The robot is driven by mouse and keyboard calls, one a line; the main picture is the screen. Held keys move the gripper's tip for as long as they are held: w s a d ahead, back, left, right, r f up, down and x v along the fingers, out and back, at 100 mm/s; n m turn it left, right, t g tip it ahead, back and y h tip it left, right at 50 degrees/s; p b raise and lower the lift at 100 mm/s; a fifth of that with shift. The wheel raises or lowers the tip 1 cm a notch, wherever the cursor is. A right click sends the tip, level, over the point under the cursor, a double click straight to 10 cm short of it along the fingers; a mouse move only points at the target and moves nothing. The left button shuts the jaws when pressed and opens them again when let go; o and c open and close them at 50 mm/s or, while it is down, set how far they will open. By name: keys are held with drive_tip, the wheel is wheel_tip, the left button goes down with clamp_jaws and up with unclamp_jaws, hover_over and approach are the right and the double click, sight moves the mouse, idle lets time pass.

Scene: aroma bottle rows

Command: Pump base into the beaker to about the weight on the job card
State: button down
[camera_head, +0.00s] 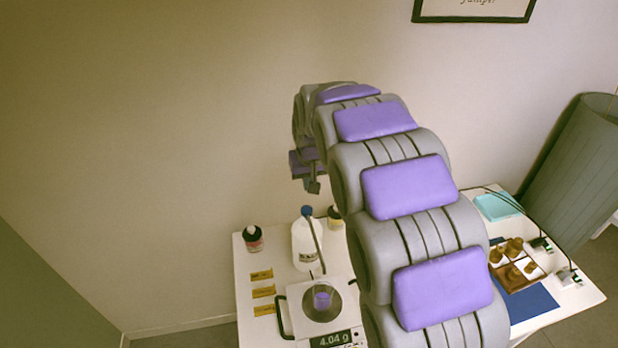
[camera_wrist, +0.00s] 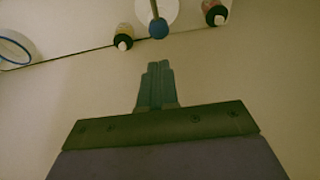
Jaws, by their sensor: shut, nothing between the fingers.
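A white bottle (camera_head: 306,243) with a blue pump top (camera_head: 307,211) and a long thin spout stands at the back of the table. In the wrist view the blue pump top (camera_wrist: 158,29) is just beyond my fingertips. The beaker (camera_head: 322,301) holds some purple liquid and sits on the scale (camera_head: 345,300), which reads 4.04 g. The spout runs down toward the beaker. My gripper (camera_head: 314,188) is shut and empty, apart from and above the pump top; its fingers also show in the wrist view (camera_wrist: 158,66). I cannot pick out a job card.
A dark bottle with a red label (camera_head: 254,239) stands left of the pump bottle, and another dark bottle (camera_head: 335,217) right of it. Several yellow cards (camera_head: 263,291) lie at left. A wooden tray (camera_head: 525,284) with brown bottles is at right. My arm hides the table's middle.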

sight(308, 210)
drive_tip(key=x, duration=0.2)
drive_tip(key=b+x, duration=0.1)
drive_tip(key=x, duration=0.2)
drive_tip(key=b+x, duration=0.1)
drive_tip(key=x, duration=0.2)
drive_tip(key=shift+s+f, duration=0.2)
drive_tip(key=shift+s, duration=0.15)
drive_tip(key=shift+f, duration=0.6)
drive_tip(key=shift+s+d+f+p, duration=0.15)
drive_tip(key=shift+f+p, duration=0.25)
drive_tip(key=shift+f, duration=0.6)
